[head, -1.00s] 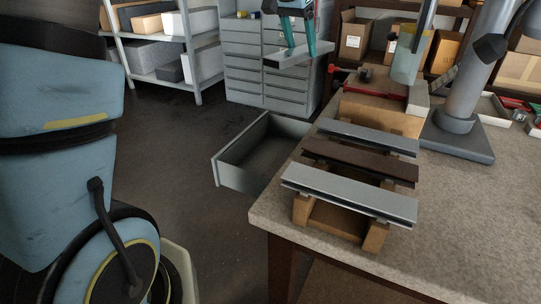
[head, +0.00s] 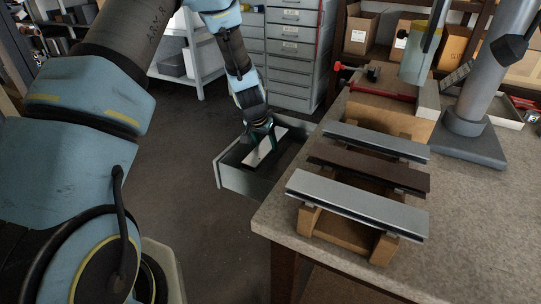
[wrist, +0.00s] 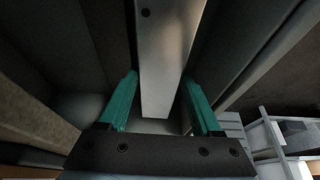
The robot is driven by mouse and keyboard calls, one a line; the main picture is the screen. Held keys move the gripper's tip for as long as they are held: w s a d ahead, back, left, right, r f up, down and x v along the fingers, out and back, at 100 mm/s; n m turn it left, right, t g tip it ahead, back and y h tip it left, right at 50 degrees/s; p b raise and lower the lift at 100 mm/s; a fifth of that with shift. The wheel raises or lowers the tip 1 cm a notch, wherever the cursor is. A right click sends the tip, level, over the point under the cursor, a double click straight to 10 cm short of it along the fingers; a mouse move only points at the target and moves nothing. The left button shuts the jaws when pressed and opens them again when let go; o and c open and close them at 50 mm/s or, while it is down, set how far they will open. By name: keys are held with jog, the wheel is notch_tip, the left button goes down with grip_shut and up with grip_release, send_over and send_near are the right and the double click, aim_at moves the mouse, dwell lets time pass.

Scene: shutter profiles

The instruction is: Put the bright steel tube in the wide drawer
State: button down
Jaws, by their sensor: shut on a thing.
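The bright steel tube (head: 264,150) is a long, pale metal bar. My gripper (head: 263,128) reaches down over the open wide drawer (head: 248,182) and is shut on the tube. The tube lies within the drawer's outline in the head view, at a slant. I cannot tell whether it touches the drawer floor. In the wrist view the tube (wrist: 168,55) runs away from my gripper (wrist: 163,98), between its teal fingers, with the drawer's dark walls on both sides.
The bench (head: 460,215) stands right of the drawer. On it, a wooden rack (head: 312,222) carries a grey profile (head: 375,140), a brown profile (head: 368,167) and a silver profile (head: 355,205). A grey drawer cabinet (head: 290,60) stands behind. Floor is clear left of the drawer.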

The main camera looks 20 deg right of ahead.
aim_at(266, 163)
jog(key=shift+d+f+p, duration=0.1)
jog(key=shift+f+p, duration=0.35)
jog(key=shift+f, duration=1.9)
jog(key=shift+f, duration=0.15)
jog(key=shift+c, duration=1.8)
grip_release()
